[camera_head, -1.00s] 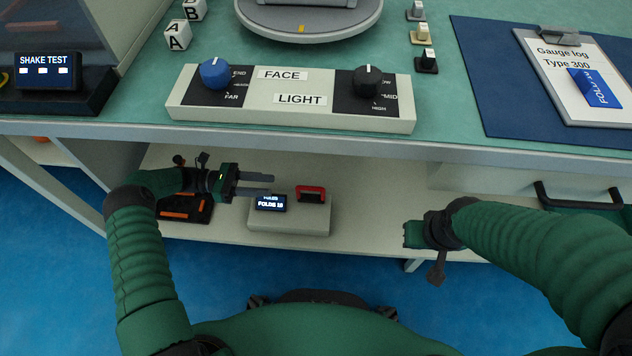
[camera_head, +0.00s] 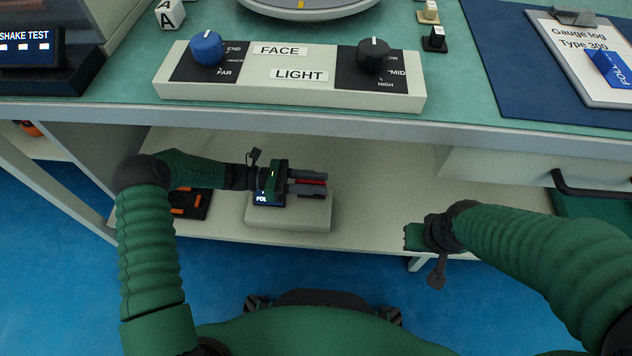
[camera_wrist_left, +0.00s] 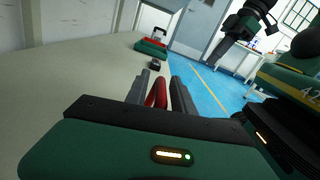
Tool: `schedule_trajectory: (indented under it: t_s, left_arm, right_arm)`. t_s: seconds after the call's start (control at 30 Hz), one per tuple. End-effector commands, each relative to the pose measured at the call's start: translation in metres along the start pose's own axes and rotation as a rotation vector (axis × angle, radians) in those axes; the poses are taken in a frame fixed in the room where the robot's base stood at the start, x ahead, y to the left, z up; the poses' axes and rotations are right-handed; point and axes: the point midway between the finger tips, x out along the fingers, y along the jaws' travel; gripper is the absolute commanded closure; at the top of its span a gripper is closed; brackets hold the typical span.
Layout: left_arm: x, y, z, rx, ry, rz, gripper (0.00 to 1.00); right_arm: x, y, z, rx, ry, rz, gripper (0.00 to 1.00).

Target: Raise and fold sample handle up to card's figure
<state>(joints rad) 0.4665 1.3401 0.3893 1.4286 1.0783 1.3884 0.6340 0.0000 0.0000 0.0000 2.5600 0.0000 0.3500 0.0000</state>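The sample handle (camera_head: 311,182) is a red bar on a pale box (camera_head: 290,218) on the shelf under the bench. My left gripper (camera_head: 307,182) is around it, fingers on either side, still open. In the left wrist view the red handle (camera_wrist_left: 157,94) shows between the two grey fingers. The box's small display (camera_head: 263,198) is mostly hidden by my gripper. The blue card (camera_head: 610,70) lies on the clipboard, its figure not readable at this angle. My right gripper (camera_head: 413,236) hangs right of the box, its finger opening not clear.
The bench edge and a control panel (camera_head: 290,90) with two knobs are above the shelf. A black and orange item (camera_head: 190,204) lies left of the box. A drawer handle (camera_head: 590,188) is at right. The shelf right of the box is clear.

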Motion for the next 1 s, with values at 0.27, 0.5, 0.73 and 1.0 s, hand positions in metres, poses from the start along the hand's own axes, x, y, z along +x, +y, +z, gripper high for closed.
schedule_trajectory:
  t_s: [0.27, 0.5, 0.73, 1.0]
  left_arm:
    - [-0.0004, 0.0, -0.0002, 0.0, 0.0, 0.0, 1.0]
    - [-0.0005, 0.0, -0.0003, -0.001, 0.0, 0.0, 1.0]
    - [-0.0006, -0.0002, -0.0006, -0.002, 0.0, 0.0, 1.0]
    - [-0.0006, -0.0004, -0.0008, -0.002, 0.0, 0.0, 1.0]
  right_arm:
    - [0.0, 0.0, 0.0, 0.0, 0.0, 0.0, 1.0]
    - [0.0, 0.0, 0.0, 0.0, 0.0, 0.0, 1.0]
    - [0.0, 0.0, 0.0, 0.0, 0.0, 0.0, 1.0]
    - [0.0001, 0.0, 0.0001, 0.0, 0.0, 0.0, 1.0]
